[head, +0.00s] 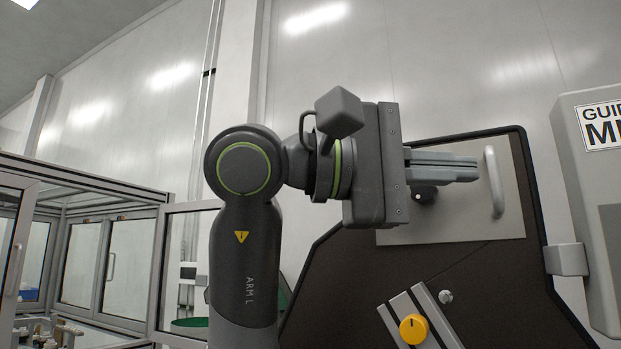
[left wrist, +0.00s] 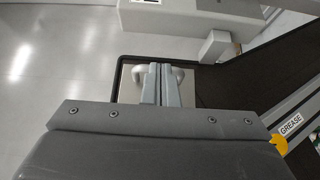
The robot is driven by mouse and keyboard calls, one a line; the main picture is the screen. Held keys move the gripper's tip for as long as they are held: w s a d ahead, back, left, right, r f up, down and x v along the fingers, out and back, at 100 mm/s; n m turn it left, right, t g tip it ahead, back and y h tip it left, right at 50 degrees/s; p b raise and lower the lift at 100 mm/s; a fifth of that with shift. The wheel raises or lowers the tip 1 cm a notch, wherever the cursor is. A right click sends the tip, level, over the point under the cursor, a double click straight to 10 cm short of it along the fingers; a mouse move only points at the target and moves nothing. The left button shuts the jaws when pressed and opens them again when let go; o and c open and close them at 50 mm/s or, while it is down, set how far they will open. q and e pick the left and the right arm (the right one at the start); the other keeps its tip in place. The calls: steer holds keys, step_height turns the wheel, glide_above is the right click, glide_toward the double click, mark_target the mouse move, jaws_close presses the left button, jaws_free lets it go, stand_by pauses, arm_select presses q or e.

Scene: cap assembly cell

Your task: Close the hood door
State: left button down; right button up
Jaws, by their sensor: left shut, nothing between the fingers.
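The hood door appears to be the dark, black-edged panel (head: 500,290) at the right of the head view, also seen in the left wrist view (left wrist: 240,80). Its upper part bears a pale metal plate (head: 460,222) with a light grey upright bar handle (head: 494,182). My left gripper (head: 476,168) is shut and empty, its fingers pointing right toward the handle in front of the plate. In the left wrist view the fingertips (left wrist: 161,72) overlap the handle, whose ends show on both sides. I cannot tell whether they touch. My right gripper is not in view.
A grey cabinet (head: 600,240) with a sign stands right of the panel, with a bracket (head: 566,259) between them. A yellow knob (head: 413,329) sits on a metal strip low on the panel. A framed glass enclosure (head: 85,190) stands at left.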

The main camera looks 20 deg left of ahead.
arm_select(q)
steer(key=b+v, duration=0.3)
steer(key=v, duration=1)
steer(key=shift+w, duration=0.1)
